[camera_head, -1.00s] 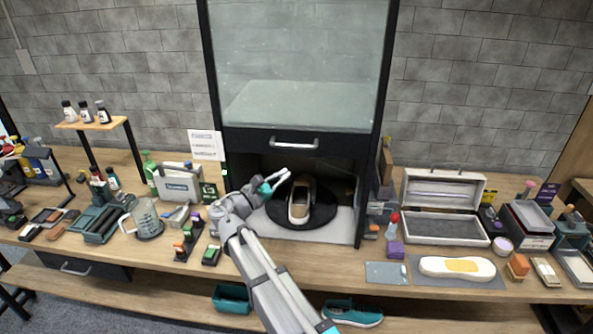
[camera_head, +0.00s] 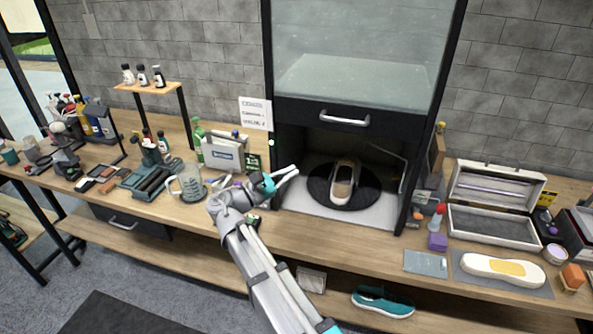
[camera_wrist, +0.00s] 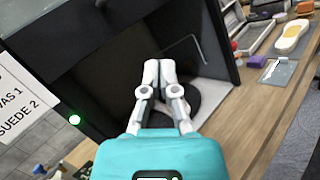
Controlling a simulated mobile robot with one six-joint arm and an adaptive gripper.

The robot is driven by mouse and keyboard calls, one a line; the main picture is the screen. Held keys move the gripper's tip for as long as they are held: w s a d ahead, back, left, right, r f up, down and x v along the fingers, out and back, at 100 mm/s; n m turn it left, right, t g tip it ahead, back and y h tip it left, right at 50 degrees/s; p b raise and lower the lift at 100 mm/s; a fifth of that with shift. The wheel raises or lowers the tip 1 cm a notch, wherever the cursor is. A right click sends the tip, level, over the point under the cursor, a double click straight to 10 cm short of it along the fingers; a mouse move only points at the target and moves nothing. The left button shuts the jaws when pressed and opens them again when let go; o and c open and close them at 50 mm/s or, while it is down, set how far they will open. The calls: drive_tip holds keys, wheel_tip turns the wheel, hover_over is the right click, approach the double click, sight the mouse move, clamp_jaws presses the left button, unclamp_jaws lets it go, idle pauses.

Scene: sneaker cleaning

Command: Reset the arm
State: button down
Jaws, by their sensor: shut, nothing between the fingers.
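My gripper (camera_head: 286,174) is at the front left of an open dark cabinet, above the bench edge, with its fingers together and nothing between them. In the wrist view my gripper (camera_wrist: 158,66) points toward the cabinet opening, fingertips touching. A light sneaker (camera_head: 344,182) stands on a round black turntable (camera_head: 371,193) inside the cabinet, apart from my gripper. In the wrist view my fingers hide the sneaker and much of the turntable (camera_wrist: 194,104).
The cabinet's glass door (camera_head: 365,60) is raised. An open case (camera_head: 492,226) and a white insole (camera_head: 503,268) lie right. A teal shoe (camera_head: 383,302) is on the lower shelf.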

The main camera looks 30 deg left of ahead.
drive_tip(key=shift+d, duration=0.1)
idle(0.5)
drive_tip(key=w+d+f+m+g, duration=0.4)
drive_tip(key=d+f, duration=0.1)
drive_tip(key=d, duration=0.5)
drive_tip(key=w+d+f+m+g, duration=0.3)
drive_tip(key=w+d+f+g, duration=0.1)
drive_tip(key=d, duration=0.7)
drive_tip(key=w+d+f+m+g, duration=0.3)
drive_tip(key=d+f+m, duration=0.15)
drive_tip(key=d, duration=0.55)
drive_tip(key=s+d+f+m+g+y, duration=0.2)
drive_tip(key=s+d+f+m+y, duration=0.1)
drive_tip(key=d, duration=0.4)
drive_tip(key=s+d+f+m+g+y, duration=0.2)
drive_tip(key=d+f+m+y, duration=0.1)
drive_tip(key=d+m, duration=0.3)
drive_tip(key=s+d+f+m+g+y, duration=0.3)
drive_tip(key=d+m, duration=0.1)
drive_tip(key=d, duration=0.6)
drive_tip(key=shift+s+y, duration=0.3)
drive_tip(key=shift+f+m, duration=0.1)
drive_tip(key=shift+m, duration=0.15)
